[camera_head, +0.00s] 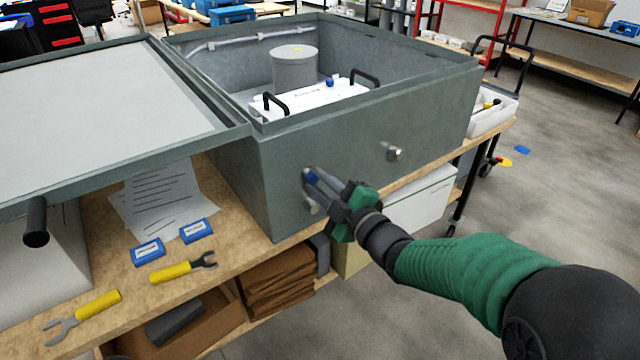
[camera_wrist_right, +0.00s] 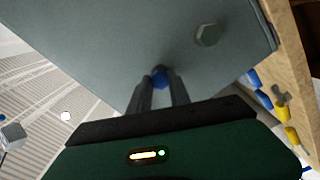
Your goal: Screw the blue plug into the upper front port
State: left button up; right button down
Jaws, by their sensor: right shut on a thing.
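The grey analyser box (camera_head: 350,135) stands on a wooden bench with its lid open to the left. My right gripper (camera_head: 313,182) is at the box's front face, shut on the blue plug (camera_head: 311,175). The blue plug also shows between the fingertips in the right wrist view (camera_wrist_right: 160,79), at the front face; the port behind it is hidden, so I cannot tell how deep it sits. A metal fitting (camera_head: 310,205) shows just below the gripper. Another metal fitting (camera_head: 394,154) sits farther right on the same face. My left gripper is not in view.
Two yellow-handled wrenches (camera_head: 182,271) (camera_head: 82,318), two blue-and-white packs (camera_head: 193,231) and printed sheets (camera_head: 160,200) lie on the bench (camera_head: 110,265) left of the box. Inside the box are a grey cylinder (camera_head: 295,68) and a white unit with black handles (camera_head: 320,103).

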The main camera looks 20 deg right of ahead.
jog(key=m+p, duration=0.2)
jog(key=m, duration=0.1)
jog(key=m+p, duration=0.2)
jog(key=m, duration=0.1)
jog(key=shift+r+m, duration=0.2)
jog(key=shift+m, duration=0.2)
jog(key=m+p, duration=0.4)
jog(key=m, duration=0.2)
jog(key=shift+m+p, duration=0.35)
jog(key=shift+m, duration=0.05)
jog(key=m+p, duration=0.3)
jog(key=m, duration=0.2)
jog(key=m+p, duration=0.2)
jog(key=m, duration=0.1)
jog(key=shift+m+p, duration=0.4)
jog(key=shift+f+m+p, duration=0.1)
jog(key=shift+m+p, duration=0.35)
jog(key=shift+m, duration=0.35)
jog(key=shift+a+f, duration=0.1)
jog(key=c, duration=1.3)
grip_release()
jog(key=shift+c, duration=0.2)
